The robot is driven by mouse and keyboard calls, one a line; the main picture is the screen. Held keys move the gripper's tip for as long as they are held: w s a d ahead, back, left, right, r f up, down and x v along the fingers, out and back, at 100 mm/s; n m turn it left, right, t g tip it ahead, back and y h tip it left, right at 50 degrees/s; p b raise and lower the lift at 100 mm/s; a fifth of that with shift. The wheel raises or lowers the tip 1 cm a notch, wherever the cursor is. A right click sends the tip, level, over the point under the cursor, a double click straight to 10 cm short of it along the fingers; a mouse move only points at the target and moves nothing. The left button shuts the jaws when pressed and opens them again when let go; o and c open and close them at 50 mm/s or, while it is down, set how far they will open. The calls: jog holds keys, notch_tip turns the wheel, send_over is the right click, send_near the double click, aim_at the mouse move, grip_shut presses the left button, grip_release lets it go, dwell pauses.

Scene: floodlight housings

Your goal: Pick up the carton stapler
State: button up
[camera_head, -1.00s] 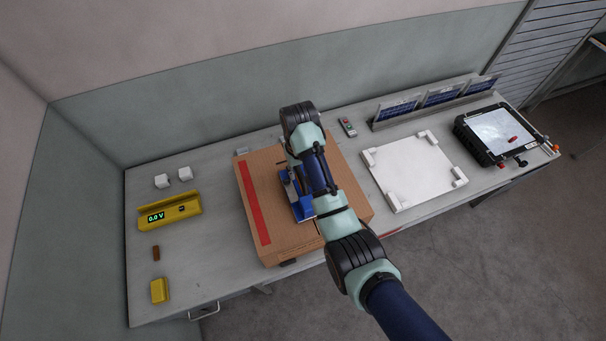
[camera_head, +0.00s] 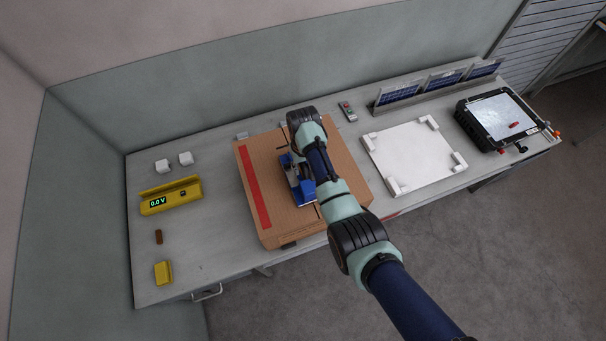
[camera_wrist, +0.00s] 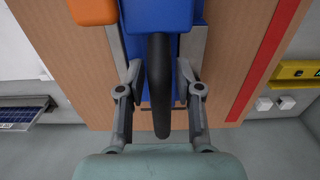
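The carton stapler (camera_head: 302,190) is blue and grey and lies on top of a brown cardboard carton (camera_head: 283,225). In the head view my arm covers part of it. In the wrist view its blue body (camera_wrist: 160,14) is at the top, with a black handle running down the middle. My gripper (camera_wrist: 161,82) has its two fingers on either side of the black handle. Narrow gaps seem to show between the finger pads and the handle, so it looks open around it. In the head view the fingers are hidden beneath my wrist.
A red stripe (camera_head: 254,187) runs along the carton's left side. A yellow meter (camera_head: 170,196) and small white blocks stand to the left. A white tray (camera_head: 415,158) is to the right, with solar panels (camera_head: 445,80) and a black-framed device (camera_head: 505,120) farther right.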

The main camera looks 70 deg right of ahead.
grip_shut()
jog(key=shift+r, duration=0.1)
dwell(0.3)
notch_tip(320, 180, up, 20)
jog(key=p, duration=0.8)
